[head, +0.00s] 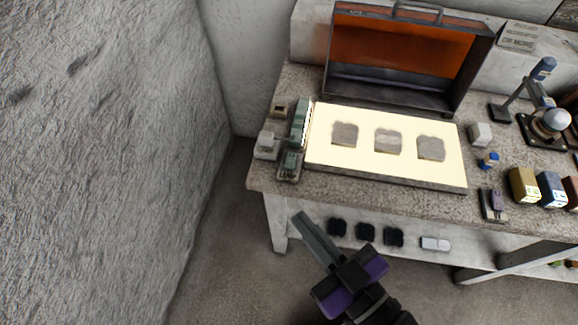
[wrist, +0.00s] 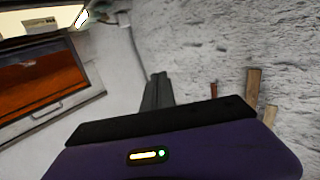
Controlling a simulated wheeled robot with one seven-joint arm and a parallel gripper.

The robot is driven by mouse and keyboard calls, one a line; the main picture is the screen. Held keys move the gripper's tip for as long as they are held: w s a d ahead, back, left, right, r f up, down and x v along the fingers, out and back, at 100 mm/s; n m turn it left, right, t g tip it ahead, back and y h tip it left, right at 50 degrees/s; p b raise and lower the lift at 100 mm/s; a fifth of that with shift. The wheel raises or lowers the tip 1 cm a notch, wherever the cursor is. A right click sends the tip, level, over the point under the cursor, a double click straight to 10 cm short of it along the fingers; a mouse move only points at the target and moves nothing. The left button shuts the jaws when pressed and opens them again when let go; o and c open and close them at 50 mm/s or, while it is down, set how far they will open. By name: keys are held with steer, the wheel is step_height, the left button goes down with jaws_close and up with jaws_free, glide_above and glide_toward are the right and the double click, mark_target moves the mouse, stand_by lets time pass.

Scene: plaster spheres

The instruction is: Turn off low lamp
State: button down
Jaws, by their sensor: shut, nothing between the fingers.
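A low green lamp (head: 299,122) stands at the left edge of the glowing panel, with its bright side facing the panel. A small greenish switch box (head: 290,163) sits just in front of it, near the bench's front left corner. I cannot read the position of its switch. My gripper (head: 299,217) is shut and empty, in front of the bench and apart from the switch box and lamp. Its shut fingers also show in the wrist view (wrist: 157,78), pointing away over plain wall.
The bright panel (head: 365,170) holds three grey pieces. An open case (head: 398,55) with an orange lid lining stands behind it. A second small switch box (head: 493,205), bottles (head: 523,186) and an upright stand (head: 525,90) are at right. A rough wall (head: 100,160) rises at left.

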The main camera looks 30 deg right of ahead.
steer(key=w+a+f+g+h+b, duration=0.15)
steer(key=w+a, duration=0.25)
steer(key=w, duration=0.4)
steer(key=w+a+f+g+h+b, duration=0.15)
steer(key=w+a, duration=0.25)
steer(key=w, duration=0.4)
steer(key=s+d+f+m+g+h, duration=0.1)
steer(key=s+d+m+g+h, duration=0.2)
steer(key=d+m+h, duration=0.5)
steer(key=shift+s+d+f+m+g+b, duration=0.3)
steer(key=shift+s+d+m+g, duration=0.15)
steer(key=shift+d+m, duration=0.3)
steer(key=shift+w, duration=0.1)
steer(key=p, duration=0.1)
glide_above(291, 161)
steer(key=s+a, duration=0.2)
steer(key=f, duration=0.3)
steer(key=shift+s+d+f, duration=0.15)
steer(key=shift+d+f, duration=0.05)
steer(key=shift+f, duration=0.15)
step_height(291, 161, down, 3)
steer(key=shift+f, duration=0.15)
steer(key=shift+a+f, duration=0.15)
steer(key=shift+f, duration=0.35)
